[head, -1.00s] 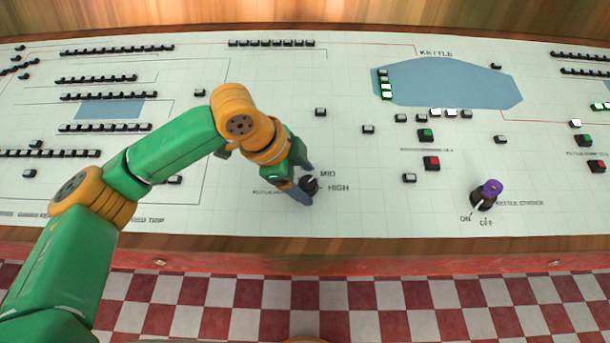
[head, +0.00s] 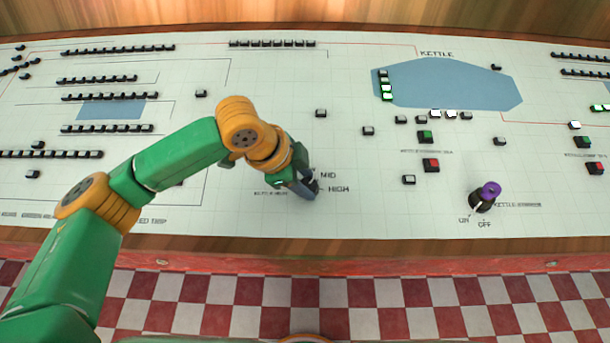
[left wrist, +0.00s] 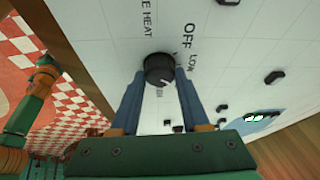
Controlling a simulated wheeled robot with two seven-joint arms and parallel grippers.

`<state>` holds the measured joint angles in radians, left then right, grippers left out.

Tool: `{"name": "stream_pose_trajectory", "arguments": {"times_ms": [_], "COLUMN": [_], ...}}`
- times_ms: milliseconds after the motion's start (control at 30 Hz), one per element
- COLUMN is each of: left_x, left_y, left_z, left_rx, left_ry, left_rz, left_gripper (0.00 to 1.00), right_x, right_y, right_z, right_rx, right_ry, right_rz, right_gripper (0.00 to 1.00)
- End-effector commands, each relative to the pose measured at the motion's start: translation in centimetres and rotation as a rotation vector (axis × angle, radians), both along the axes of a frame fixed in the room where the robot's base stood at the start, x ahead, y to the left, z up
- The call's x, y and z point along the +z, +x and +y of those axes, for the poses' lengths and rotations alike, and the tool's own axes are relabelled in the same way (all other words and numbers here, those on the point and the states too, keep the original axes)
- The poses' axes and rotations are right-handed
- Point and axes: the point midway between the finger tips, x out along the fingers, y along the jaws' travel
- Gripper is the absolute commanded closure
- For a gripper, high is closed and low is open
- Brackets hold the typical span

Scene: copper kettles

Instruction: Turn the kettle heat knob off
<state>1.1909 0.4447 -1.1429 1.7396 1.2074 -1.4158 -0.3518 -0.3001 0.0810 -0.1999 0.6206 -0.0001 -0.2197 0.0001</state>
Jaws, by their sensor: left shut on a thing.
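The heat knob (left wrist: 158,68) is a round black dial on the white console panel (left wrist: 110,30). The words OFF and LOW lie to its right in the left wrist view, with HEAT above. A white mark shows on its lower right part. My left gripper (head: 309,185) has its blue fingers on either side of the knob and is shut on it. In the left wrist view, my left gripper (left wrist: 160,75) reaches the knob from below. The fingers partly cover the knob and its labels in the head view. My right gripper is not in view.
A purple-topped kettle stirrer knob (head: 486,194) stands at the right. A green button (head: 426,136) and a red button (head: 431,164) sit near the blue kettle outline (head: 455,85). The panel around the gripper is mostly flat and clear; a wooden edge (head: 290,247) runs along its front.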

Motion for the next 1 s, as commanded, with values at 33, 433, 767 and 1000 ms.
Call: {"name": "stream_pose_trajectory", "arguments": {"times_ms": [33,433,767,1000], "left_x": [0.3,0.5,0.4,0.3], "left_y": [-0.2,-0.6,-0.7,-0.8], "left_z": [0.0,-0.1,-0.3,-0.4], "left_rx": [0.025,0.376,0.685,0.91], "left_ry": [-0.004,-0.074,-0.137,-0.182], "left_rz": [0.007,0.01,0.011,0.013], "left_gripper": [1.0,1.0,1.0,1.0], "right_x": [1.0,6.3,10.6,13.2], "right_y": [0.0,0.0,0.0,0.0], "right_z": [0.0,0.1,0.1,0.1], "right_rx": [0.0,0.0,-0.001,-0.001], "right_ry": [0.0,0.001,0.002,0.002], "right_rz": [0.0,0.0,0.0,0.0], "right_gripper": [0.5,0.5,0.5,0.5]}}
